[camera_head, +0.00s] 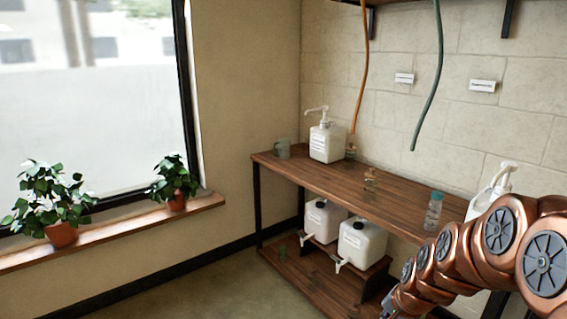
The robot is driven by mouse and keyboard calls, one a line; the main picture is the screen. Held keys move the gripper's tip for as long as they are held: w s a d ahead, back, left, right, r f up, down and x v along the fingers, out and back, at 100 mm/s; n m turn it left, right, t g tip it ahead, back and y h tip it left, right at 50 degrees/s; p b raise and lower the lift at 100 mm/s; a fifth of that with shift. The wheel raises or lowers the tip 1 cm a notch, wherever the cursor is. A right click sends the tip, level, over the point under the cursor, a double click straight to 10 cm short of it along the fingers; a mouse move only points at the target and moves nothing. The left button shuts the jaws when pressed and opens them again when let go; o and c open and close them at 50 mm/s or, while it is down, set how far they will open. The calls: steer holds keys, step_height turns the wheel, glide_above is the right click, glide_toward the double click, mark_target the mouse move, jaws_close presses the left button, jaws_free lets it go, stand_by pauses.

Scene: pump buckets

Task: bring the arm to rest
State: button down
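My copper-coloured arm enters from the right edge and reaches down and left, in front of the right part of the wooden bench (310,178). Its far end is at the bottom of the head view, near the lower shelf. The gripper fingers cannot be made out there, so I cannot tell whether they are open or shut. A white pump bucket (327,143) stands upright on the bench at the far left. Another white pump bucket (490,190) stands at the right, partly hidden behind my arm.
A clear bottle with a teal cap (434,211), small amber items (370,178) and a glass cup (282,149) stand on the bench. Two white tap containers (361,242) sit below. An orange hose (362,80) and a green hose (436,80) hang above. Floor at left is clear.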

steer(key=s+a+r+n+g+p, duration=0.2)
steer(key=s+r, duration=0.4)
steer(key=s, duration=0.4)
steer(key=s+a+r+n+g+p, duration=0.2)
steer(key=s+r+n+p, duration=0.2)
steer(key=s, duration=0.5)
steer(key=s+a+r+n+g+h+p, duration=0.1)
steer(key=s+r+n+g+p, duration=0.1)
steer(key=s+r, duration=0.6)
steer(key=s+n+p, duration=0.1)
steer(key=s+p, duration=0.1)
steer(key=shift+s+a, duration=0.35)
steer(key=shift+a, duration=0.05)
